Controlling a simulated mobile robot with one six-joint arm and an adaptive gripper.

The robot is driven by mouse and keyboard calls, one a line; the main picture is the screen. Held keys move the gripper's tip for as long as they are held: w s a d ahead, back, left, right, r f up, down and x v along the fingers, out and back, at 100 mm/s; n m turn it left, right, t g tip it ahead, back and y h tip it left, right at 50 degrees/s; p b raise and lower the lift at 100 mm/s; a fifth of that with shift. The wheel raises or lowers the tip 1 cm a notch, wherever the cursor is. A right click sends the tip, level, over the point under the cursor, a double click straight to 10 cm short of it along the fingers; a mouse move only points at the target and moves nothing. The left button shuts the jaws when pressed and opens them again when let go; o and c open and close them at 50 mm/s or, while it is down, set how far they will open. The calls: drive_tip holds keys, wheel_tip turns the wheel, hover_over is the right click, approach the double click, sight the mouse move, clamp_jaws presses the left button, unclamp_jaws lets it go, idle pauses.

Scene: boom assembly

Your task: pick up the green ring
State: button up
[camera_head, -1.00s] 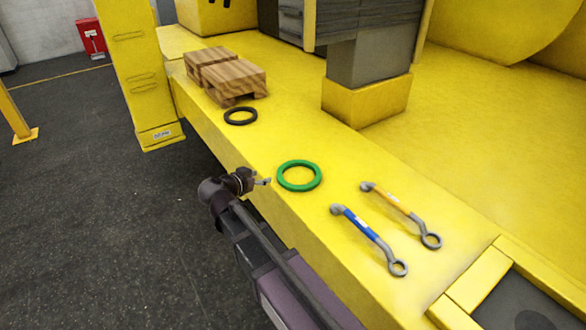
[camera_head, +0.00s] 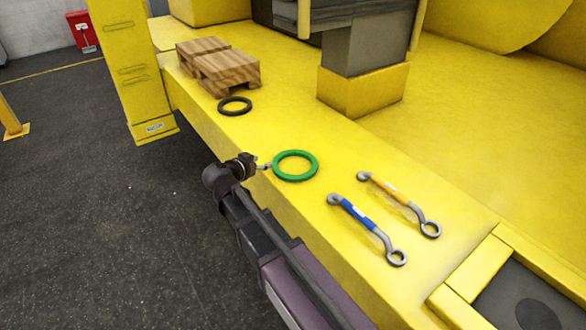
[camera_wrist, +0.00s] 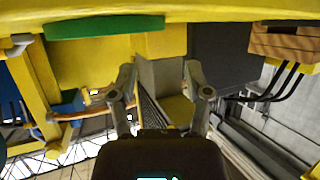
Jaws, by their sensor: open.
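The green ring (camera_head: 296,179) lies flat on the yellow deck, between the black ring and the wrenches. In the wrist view, it shows edge-on as a green band (camera_wrist: 105,27) near the top, left of the jaws. My gripper (camera_head: 265,165) is at the left edge of the green ring in the head view, just beside it. I cannot tell whether it touches the ring. In the wrist view, my gripper (camera_wrist: 160,72) has its two fingers apart with nothing held between them.
A black ring (camera_head: 235,106) and wooden blocks (camera_head: 228,72) lie farther back on the deck (camera_head: 300,215). A yellow post base (camera_head: 362,88) stands behind. The deck's left edge drops to dark floor.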

sight(279, 156)
drive_tip(key=shift+b+x, duration=0.55)
drive_tip(key=shift+x, duration=1.45)
drive_tip(key=shift+b+x, duration=0.95)
drive_tip(key=shift+x, duration=1.65)
drive_tip(key=shift+s+d+r, duration=0.1)
drive_tip(key=shift+s+d, duration=0.05)
clamp_jaws()
